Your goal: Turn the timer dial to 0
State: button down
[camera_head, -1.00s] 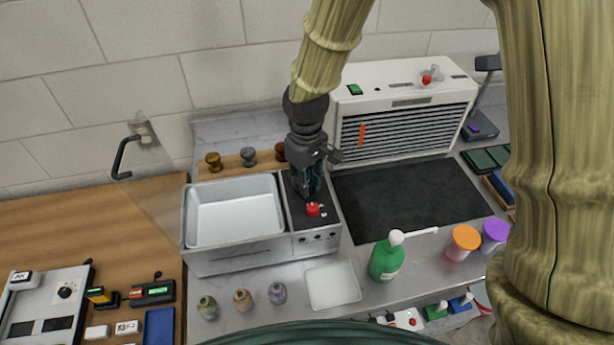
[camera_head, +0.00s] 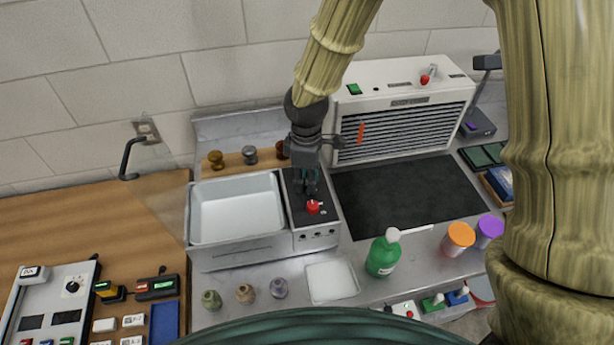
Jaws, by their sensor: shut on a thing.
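The metal bath unit (camera_head: 222,257) stands on the bench with a pale open basin on its left and a dark control panel (camera_head: 297,210) on its right. My gripper (camera_head: 309,188) points down onto the back part of this panel. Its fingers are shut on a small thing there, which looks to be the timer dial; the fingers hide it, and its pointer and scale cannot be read. A red knob (camera_head: 313,207) with pale marks beside it shows on the panel just in front of the fingers.
A white louvred unit (camera_head: 400,98) stands behind a dark mat (camera_head: 400,200) on the right. Several knobs on a wooden strip (camera_head: 232,160) stand behind the basin. A green pump bottle (camera_head: 383,257), a white tray (camera_head: 331,281) and small bottles stand in front.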

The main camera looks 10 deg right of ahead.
jog(key=shift+w+r, duration=0.1)
dwell(0.3)
jog(key=c, duration=1.2)
grip_release()
notch_tip(320, 180, up, 12)
jog(key=shift+f, duration=0.1)
